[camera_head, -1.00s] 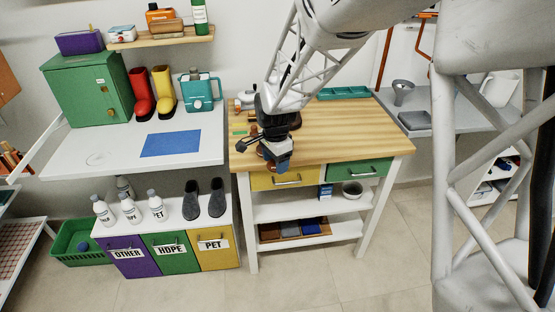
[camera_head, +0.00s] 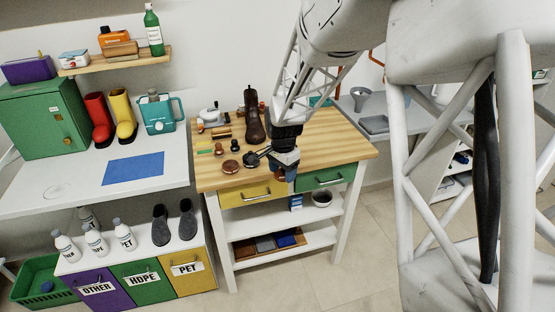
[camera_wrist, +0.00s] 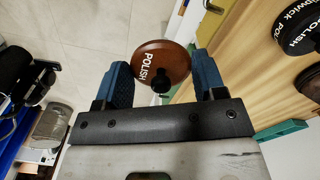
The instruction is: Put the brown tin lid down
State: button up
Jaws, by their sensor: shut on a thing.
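The brown tin lid (camera_wrist: 172,62), round with white "POLISH" lettering and a dark knob, is between the two blue fingers of my gripper (camera_wrist: 162,78) in the wrist view. My gripper is shut on it. In the head view my gripper (camera_head: 286,174) is at the front edge of the wooden worktop (camera_head: 335,150), near the gap between the drawers; the lid cannot be made out there. A round brown tin (camera_head: 231,167) stands on the worktop to the left of my gripper. A black tin (camera_head: 250,160) stands between them.
A tall brown boot (camera_head: 254,118) stands behind the tins, with small brushes to its left. In the wrist view, a black lettered tin (camera_wrist: 300,30) is at the right. The right part of the worktop is clear. Yellow (camera_head: 250,192) and green (camera_head: 326,176) drawers are below.

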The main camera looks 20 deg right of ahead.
jog(key=shift+d+f, duration=0.1)
jog(key=shift+d, duration=0.6)
jog(key=shift+w, duration=0.1)
jog(key=w, duration=0.5)
jog(key=w+d+f, duration=0.1)
jog(key=w, duration=0.9)
jog(key=shift+w+d+f, duration=0.25)
jog(key=shift+w, duration=0.1)
jog(key=shift+f, duration=1.75)
jog(key=shift+f, duration=0.1)
jog(key=o, duration=0.9)
